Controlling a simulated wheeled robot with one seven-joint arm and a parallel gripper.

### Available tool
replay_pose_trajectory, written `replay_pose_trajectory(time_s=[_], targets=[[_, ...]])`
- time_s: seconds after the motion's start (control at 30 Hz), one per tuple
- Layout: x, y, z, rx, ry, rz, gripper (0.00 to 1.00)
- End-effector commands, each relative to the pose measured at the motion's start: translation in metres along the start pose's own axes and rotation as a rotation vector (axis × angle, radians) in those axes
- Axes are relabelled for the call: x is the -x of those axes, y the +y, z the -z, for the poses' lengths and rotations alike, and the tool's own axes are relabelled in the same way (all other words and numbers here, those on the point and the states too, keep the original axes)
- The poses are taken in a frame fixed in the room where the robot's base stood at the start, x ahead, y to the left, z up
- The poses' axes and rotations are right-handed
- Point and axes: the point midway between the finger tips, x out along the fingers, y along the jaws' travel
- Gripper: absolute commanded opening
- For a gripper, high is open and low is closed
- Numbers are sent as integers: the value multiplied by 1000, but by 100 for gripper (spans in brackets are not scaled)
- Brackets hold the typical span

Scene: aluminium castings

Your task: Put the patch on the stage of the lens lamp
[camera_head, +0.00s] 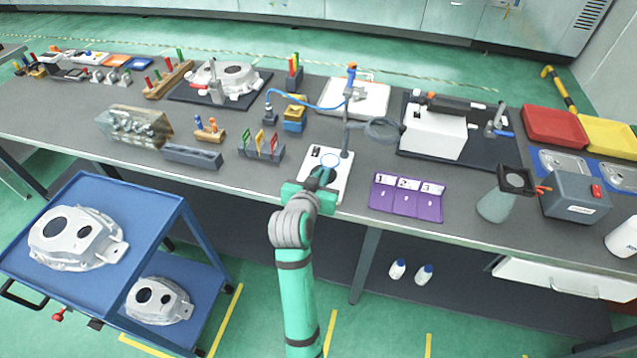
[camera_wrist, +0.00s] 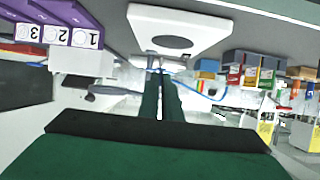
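A small dark mark lies on the base's far left. The two green fingers are close together with a narrow gap. I cannot make out the patch, or whether anything is between the fingertips.
A purple board numbered 1 to 3 (camera_head: 407,197) lies right of the lamp. A holder with coloured cards (camera_head: 262,147) stands left.

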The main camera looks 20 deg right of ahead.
Motion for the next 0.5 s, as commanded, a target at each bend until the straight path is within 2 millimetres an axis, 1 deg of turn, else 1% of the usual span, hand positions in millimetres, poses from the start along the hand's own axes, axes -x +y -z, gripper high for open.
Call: replay_pose_trajectory(time_s=[0.1,0.37,0.5], targets=[[-11,-9,-9,2,0,2,0],[-22,-17,-18,2,0,2,0],[-29,-16,-37,2,-1,1,0]])
